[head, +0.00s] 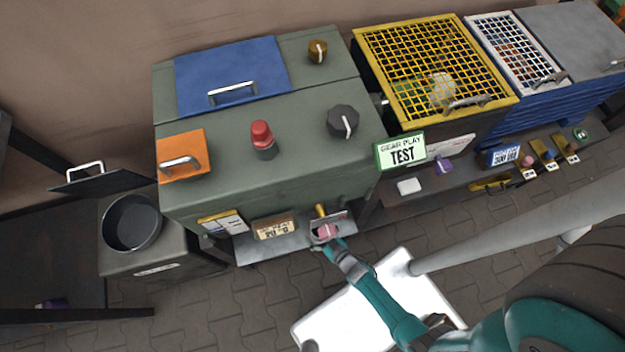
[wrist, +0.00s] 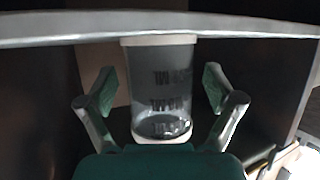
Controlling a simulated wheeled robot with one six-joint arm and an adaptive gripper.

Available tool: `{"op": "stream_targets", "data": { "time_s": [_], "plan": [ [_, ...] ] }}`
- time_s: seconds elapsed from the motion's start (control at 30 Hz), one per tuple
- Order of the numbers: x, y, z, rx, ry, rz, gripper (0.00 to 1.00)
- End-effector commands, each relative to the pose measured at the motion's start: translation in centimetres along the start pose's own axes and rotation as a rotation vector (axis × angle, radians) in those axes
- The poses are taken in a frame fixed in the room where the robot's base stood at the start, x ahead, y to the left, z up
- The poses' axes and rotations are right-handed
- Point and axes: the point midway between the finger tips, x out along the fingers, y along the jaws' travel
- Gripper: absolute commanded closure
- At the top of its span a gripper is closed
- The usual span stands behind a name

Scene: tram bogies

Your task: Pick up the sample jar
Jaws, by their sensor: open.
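The sample jar (wrist: 160,85) shows in the wrist view as a clear cylinder with dark printed marks, a pale band at its top and bottom, and a little dark content at the lower end. My gripper (wrist: 158,92) is open, with one finger on each side of the jar and a visible gap at both sides. In the head view my gripper (head: 328,238) is at the front of the green cabinet, by the low grey ledge. A small pinkish thing shows at its tip there; I cannot tell whether it is the jar.
The green cabinet (head: 280,185) stands behind my gripper, with a red-topped knob (head: 262,134) on top. A grey edge (wrist: 230,24) crosses the wrist view just above the jar. A dark round pan (head: 131,222) is at left. Paved floor (head: 245,300) is open in front.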

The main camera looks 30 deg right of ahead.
Motion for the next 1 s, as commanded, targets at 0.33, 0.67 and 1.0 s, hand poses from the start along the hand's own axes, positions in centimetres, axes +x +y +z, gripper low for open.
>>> {"op": "stream_targets", "data": {
  "time_s": [0.33, 0.67, 1.0],
  "plan": [
    [-0.07, -0.01, 0.13, 0.000, -0.001, 0.000, 0.34],
    [-0.05, 0.00, 0.10, 0.000, 0.000, 0.000, 0.79],
    [0.19, 0.04, -0.26, 0.000, 0.000, 0.001, 0.79]
  ]
}}
